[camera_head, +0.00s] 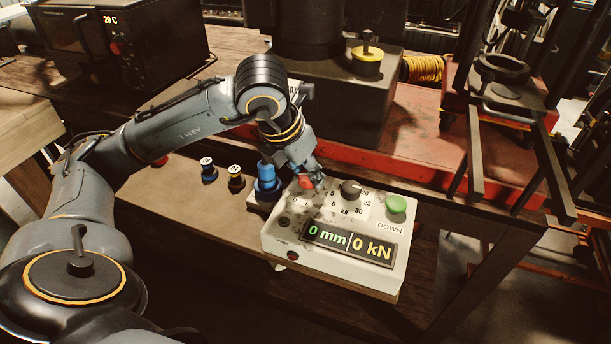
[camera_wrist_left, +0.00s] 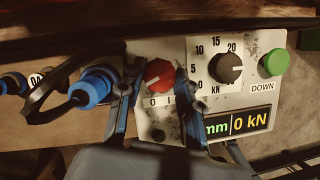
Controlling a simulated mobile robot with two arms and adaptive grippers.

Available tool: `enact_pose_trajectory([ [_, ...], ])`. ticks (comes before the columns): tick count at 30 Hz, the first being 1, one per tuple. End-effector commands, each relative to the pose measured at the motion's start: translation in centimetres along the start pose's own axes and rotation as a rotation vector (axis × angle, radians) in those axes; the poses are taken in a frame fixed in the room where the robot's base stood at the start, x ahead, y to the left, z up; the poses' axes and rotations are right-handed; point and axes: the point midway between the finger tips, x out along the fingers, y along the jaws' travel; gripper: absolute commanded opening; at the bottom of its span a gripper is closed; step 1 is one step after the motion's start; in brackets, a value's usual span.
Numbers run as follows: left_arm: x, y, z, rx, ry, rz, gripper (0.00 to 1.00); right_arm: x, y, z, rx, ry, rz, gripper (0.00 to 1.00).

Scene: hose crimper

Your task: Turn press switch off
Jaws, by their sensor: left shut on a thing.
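The press control box (camera_head: 277,238) is a worn white panel on the bench. Its switch is a red rotary knob (camera_wrist_left: 159,73) with "O" and "I" printed beside it. A light mark shows on the knob's face, but its exact setting is hard to tell. My left gripper (camera_head: 309,179) reaches down over the box's left part. In the left wrist view its two fingers stand on either side of the red knob, shut on it. In the head view the fingers partly hide the knob. My right gripper is not in view.
A black dial (camera_head: 351,190), a green DOWN button (camera_head: 397,204) and a display (camera_head: 350,244) reading 0 mm and 0 kN lie right of the switch. A blue connector (camera_wrist_left: 92,87) with a cable sits just left. The black press base (camera_head: 345,110) stands behind.

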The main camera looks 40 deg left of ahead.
Motion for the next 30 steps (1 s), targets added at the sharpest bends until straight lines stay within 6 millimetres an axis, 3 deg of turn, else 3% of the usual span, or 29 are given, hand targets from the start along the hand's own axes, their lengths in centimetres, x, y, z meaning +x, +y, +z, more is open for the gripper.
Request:
enact_pose_trajectory([
  [15, -0.01, -0.22, 0.08, -0.307, -0.001, 0.126, 0.03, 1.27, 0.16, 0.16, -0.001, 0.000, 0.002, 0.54],
  [30, -0.04, -0.19, 0.11, -0.362, -0.001, 0.149, 0.03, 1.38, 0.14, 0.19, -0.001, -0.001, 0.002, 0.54],
])
